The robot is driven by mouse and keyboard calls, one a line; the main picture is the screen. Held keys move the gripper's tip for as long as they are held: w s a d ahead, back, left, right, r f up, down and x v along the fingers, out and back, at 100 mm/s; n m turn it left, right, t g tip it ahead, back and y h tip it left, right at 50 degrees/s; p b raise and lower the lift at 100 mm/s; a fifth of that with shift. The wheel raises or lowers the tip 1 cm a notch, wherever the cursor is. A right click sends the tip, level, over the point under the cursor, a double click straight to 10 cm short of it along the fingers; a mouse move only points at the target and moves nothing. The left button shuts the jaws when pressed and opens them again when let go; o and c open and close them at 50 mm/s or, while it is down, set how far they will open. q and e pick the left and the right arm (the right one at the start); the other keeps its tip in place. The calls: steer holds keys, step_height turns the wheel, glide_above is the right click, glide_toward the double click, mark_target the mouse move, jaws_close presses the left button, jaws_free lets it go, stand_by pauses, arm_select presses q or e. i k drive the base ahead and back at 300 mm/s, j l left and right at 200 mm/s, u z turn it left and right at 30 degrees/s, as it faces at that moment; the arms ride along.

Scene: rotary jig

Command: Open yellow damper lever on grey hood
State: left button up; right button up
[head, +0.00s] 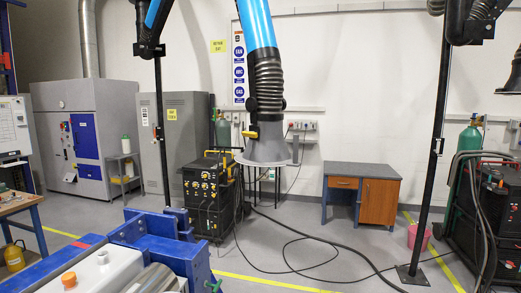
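The grey hood (264,152) hangs in the middle of the head view, at the lower end of a blue extraction arm (256,22) with a black ribbed hose (268,80). Its wide grey flange faces down. The small yellow damper lever (250,134) sticks out on the left side of the hood's neck and looks roughly level. Whether the damper is open or shut cannot be told. Neither of my grippers is in view, and nothing touches the lever or the hood.
A blue steel jig frame (158,240) fills the lower left foreground. A desk (362,182) stands against the back wall. Black cables (335,245) lie across the floor. A black post (432,150) stands at right.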

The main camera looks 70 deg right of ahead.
mark_target(249, 135)
steer(key=z, duration=1.9)
